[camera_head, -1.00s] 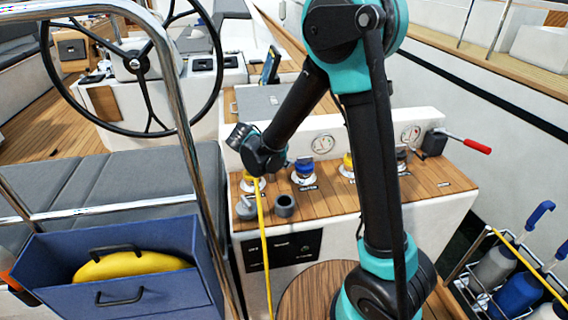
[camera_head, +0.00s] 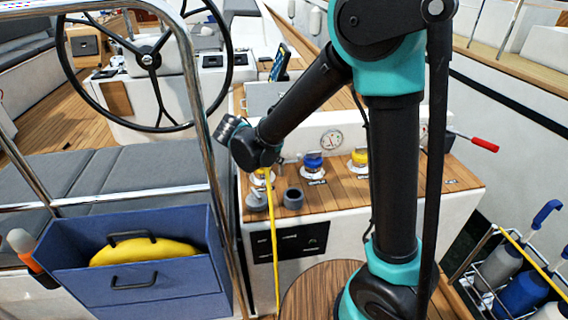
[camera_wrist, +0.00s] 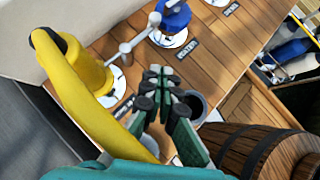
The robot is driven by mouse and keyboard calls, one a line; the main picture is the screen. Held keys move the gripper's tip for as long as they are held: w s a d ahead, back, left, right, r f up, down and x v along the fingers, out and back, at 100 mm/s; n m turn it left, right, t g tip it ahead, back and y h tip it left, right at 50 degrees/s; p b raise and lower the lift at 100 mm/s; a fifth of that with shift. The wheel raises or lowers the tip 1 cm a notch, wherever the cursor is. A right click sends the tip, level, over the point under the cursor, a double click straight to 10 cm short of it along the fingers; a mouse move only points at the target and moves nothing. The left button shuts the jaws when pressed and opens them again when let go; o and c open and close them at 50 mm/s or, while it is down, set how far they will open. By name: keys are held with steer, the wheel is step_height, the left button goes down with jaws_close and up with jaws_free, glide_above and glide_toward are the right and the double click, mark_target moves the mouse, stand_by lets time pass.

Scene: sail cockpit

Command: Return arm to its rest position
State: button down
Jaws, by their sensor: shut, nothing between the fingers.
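My arm (camera_head: 396,170) rises in front of the console in the head view, bent at the top, with its forearm reaching down and left. Its wrist end is above the console's left end; the fingers cannot be made out there. In the wrist view my gripper (camera_wrist: 160,72) is shut and empty, its fingers pointing towards the wooden console top (camera_wrist: 185,75). A yellow winch (camera_wrist: 88,72) is left of the fingers, and a blue winch (camera_wrist: 174,15) is beyond them. A thick yellow band (camera_wrist: 85,105) passes close on the left. A dark cup-like holder (camera_head: 293,198) sits on the console.
A yellow line (camera_head: 273,240) hangs down the console front. A steel rail (camera_head: 196,100) and blue box (camera_head: 135,290) stand left. A wooden barrel (camera_wrist: 245,148) is close at right in the wrist view. A red-handled lever (camera_head: 484,144) sticks out right. A bottle rack (camera_head: 490,285) stands lower right.

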steer(key=v, duration=0.4)
steer(key=s+d+f+m+g+y, duration=0.1)
steer(key=s+d+f+m, duration=0.1)
steer(key=d+m, duration=0.55)
steer(key=s+d+f+m+g+y, duration=0.1)
steer(key=s+d+f+m+g, duration=0.3)
steer(key=d, duration=0.7)
steer(key=s+d+f+m+t+y, duration=0.2)
steer(key=s+d+m, duration=0.6)
steer(key=m, duration=0.8)
steer(key=shift+s+f+t+y, duration=0.3)
steer(key=shift+t+y, duration=0.1)
steer(key=shift+y, duration=0.4)
